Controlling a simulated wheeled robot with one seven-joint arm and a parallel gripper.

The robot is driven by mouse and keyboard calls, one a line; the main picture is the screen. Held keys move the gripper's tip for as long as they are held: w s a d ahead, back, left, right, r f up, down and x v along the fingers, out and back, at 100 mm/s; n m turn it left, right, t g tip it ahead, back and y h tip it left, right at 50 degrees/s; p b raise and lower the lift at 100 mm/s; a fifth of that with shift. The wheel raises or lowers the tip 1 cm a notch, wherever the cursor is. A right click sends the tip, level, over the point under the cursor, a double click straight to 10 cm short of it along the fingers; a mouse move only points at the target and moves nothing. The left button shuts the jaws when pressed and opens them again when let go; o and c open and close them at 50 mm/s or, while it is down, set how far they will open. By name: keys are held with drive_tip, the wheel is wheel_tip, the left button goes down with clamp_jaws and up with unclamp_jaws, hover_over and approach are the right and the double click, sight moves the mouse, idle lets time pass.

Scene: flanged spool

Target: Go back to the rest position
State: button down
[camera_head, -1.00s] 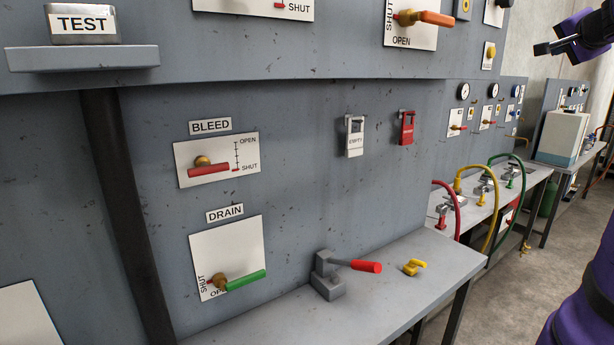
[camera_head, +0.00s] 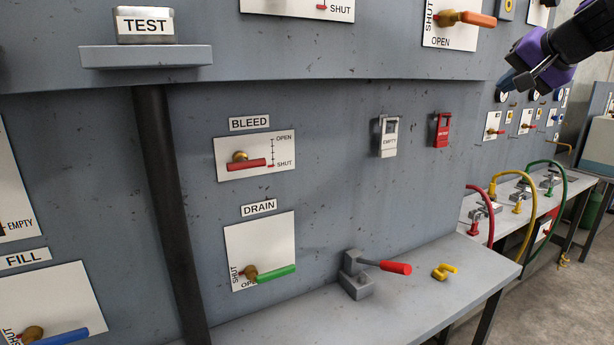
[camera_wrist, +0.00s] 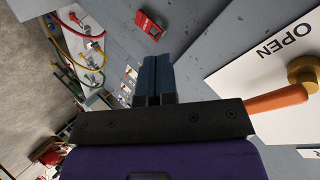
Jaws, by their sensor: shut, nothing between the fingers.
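My gripper (camera_head: 512,82) is at the upper right of the head view, in front of the panel and to the right of the orange-handled valve (camera_head: 467,18). In the wrist view, my gripper (camera_wrist: 154,62) has its dark blue fingers side by side, shut with nothing between them. The orange handle (camera_wrist: 277,100) shows to the right of the gripper there, apart from the fingers. No part of the gripper touches the panel as far as I can see.
A red-handled lever (camera_head: 395,267) and a yellow piece (camera_head: 445,271) are on the bench. Hoses (camera_head: 563,190) stand at the right.

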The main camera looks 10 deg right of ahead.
drive_tip(key=s+a+f+n+g+y, duration=0.1)
drive_tip(key=s+a+f+n+g, duration=0.2)
drive_tip(key=a, duration=0.4)
drive_tip(key=s+a+f+n+y, duration=0.1)
drive_tip(key=s+a+f+n, duration=0.1)
drive_tip(key=s+a+f, duration=0.4)
drive_tip(key=s+a+f+n+g+h, duration=0.2)
drive_tip(key=s+a+f+n+g, duration=0.1)
drive_tip(key=s+a+f, duration=0.3)
drive_tip(key=s+f+n, duration=0.1)
drive_tip(key=s+f, duration=0.1)
drive_tip(key=s, duration=0.2)
drive_tip(key=shift+a, duration=0.3)
